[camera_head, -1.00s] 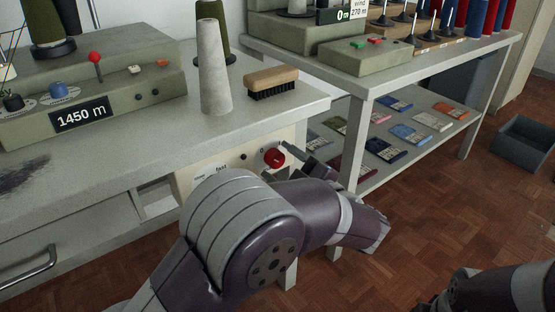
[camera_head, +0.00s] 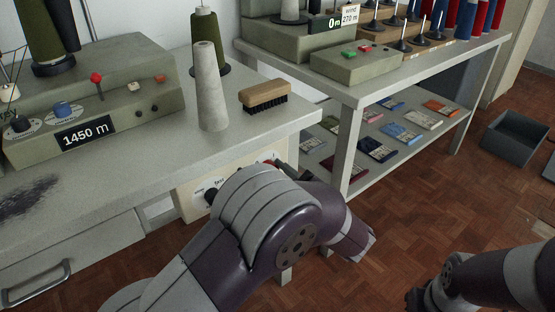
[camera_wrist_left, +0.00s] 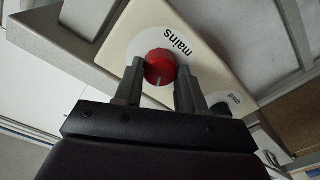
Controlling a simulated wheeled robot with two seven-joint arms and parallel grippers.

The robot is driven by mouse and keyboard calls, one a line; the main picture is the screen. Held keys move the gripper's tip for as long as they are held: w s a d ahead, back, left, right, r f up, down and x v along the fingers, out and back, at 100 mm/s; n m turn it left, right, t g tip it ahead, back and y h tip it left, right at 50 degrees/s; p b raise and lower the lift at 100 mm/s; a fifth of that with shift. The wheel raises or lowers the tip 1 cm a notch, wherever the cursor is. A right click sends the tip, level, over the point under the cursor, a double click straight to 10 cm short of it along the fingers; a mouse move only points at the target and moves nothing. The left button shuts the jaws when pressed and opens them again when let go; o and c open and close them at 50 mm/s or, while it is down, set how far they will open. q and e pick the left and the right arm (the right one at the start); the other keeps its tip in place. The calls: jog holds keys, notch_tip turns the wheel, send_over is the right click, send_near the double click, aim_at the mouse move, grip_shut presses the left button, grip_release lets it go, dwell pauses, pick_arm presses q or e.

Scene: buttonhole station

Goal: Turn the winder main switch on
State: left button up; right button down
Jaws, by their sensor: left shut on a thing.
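The red mains knob (camera_wrist_left: 160,66) sits on a round white plate marked "mains" on a cream panel (camera_wrist_left: 132,32), in the left wrist view. My left gripper (camera_wrist_left: 161,72) has a finger on each side of the knob and is shut on it. In the head view the panel (camera_head: 190,201) is under the table's right end. There only a sliver of the red knob (camera_head: 271,162) shows, and my left arm hides most of it. My right arm is at the lower right, and its gripper (camera_head: 416,299) is dark, partly cut off and unclear.
A black knob (camera_head: 211,196) is on the same panel. The table (camera_head: 150,165) above carries a grey cone (camera_head: 210,90), a brush (camera_head: 265,95) and a box reading 1450 m (camera_head: 85,133). A second table (camera_head: 350,92) with a lower shelf stands at the right. A grey bin (camera_head: 514,140) is on the floor.

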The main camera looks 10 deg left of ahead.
pick_arm(q)
jog(key=shift+m+p, duration=7.7)
jog(key=shift+p, duration=2.2)
jog(key=shift+f, duration=0.1)
jog(key=o, duration=1.1)
jog(key=shift+c, duration=0.2)
jog(key=v, duration=1.2)
jog(key=shift+s+d+p, duration=0.25)
jog(key=shift+s+p, duration=0.05)
